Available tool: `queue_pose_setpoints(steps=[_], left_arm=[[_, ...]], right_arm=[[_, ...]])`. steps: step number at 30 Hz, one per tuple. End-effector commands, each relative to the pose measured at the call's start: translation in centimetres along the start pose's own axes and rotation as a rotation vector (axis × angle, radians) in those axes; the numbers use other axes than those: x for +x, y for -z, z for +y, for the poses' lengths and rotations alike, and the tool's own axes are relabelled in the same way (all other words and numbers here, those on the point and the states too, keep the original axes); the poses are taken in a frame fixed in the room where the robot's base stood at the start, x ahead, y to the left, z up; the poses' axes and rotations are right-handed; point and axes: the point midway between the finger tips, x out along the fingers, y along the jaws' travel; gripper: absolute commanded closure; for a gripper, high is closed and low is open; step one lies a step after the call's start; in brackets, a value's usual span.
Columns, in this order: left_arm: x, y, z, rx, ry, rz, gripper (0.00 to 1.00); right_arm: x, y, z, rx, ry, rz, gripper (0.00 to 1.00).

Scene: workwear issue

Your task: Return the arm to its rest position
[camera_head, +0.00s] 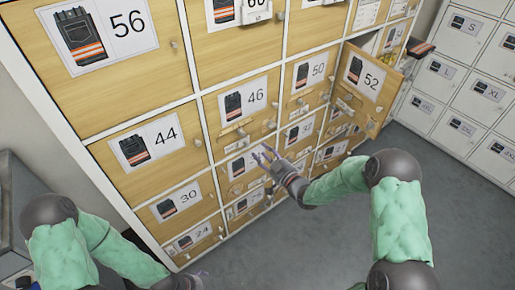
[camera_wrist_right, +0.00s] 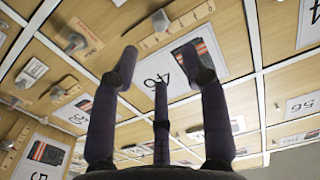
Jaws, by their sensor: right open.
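My right arm (camera_head: 345,180), in a green sleeve, reaches forward from the lower right in the head view. Its gripper (camera_head: 266,156) is in front of the locker wall, close to the doors below number 46. In the right wrist view the gripper's fingers (camera_wrist_right: 158,68) are spread apart with nothing between them. A door with number 46 (camera_wrist_right: 187,65) shows behind them. My left arm (camera_head: 95,245) is bent low at the lower left.
The wooden locker wall (camera_head: 160,90) has numbered doors with small knobs. The door numbered 52 (camera_head: 362,90) stands open at the right, with a dark item (camera_head: 421,50) near its top. White lockers (camera_head: 455,85) stand further right. Grey floor (camera_head: 300,245) is clear in front.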

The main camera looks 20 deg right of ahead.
Motion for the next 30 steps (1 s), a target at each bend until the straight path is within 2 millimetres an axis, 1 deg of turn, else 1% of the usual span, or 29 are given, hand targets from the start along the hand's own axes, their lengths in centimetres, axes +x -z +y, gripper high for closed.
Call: queue_pose_setpoints(steps=[4, 17, 20, 23, 26, 27, 29, 30], left_arm=[[0.0, 0.0, 0.0, 0.0, 0.0, 0.0, 0.04], [0.0, 0.0, 0.0, 0.0, 0.0, 0.0, 0.04], [-0.1, 0.0, 0.0, 0.0, 0.0, 0.0, 0.04], [-0.3, 0.0, 0.1, 0.0, 0.0, 0.0, 0.04], [-0.7, 0.0, 0.2, 0.0, 0.0, 0.0, 0.04], [-0.8, 0.0, 0.3, 0.0, 0.0, 0.0, 0.04], [-1.1, -0.1, 0.4, 0.0, 0.0, 0.0, 0.04], [-1.3, -0.1, 0.5, 0.0, 0.0, 0.0, 0.04]], right_arm=[[-0.5, 0.0, 0.0, 0.0, 0.0, 0.001, 0.54], [-0.4, 0.0, 0.0, 0.0, 0.0, 0.001, 0.54], [-0.4, -0.4, -0.2, 0.011, -0.002, -0.015, 0.54], [-0.5, -2.2, -0.7, 0.054, -0.014, -0.082, 0.54], [-0.9, -5.7, -2.0, 0.132, -0.033, -0.211, 0.54], [-1.4, -7.4, -2.7, 0.17, -0.043, -0.276, 0.54], [-2.3, -10.0, -4.0, 0.228, -0.057, -0.381, 0.54], [-3.1, -11.7, -5.0, 0.265, -0.067, -0.451, 0.54]])
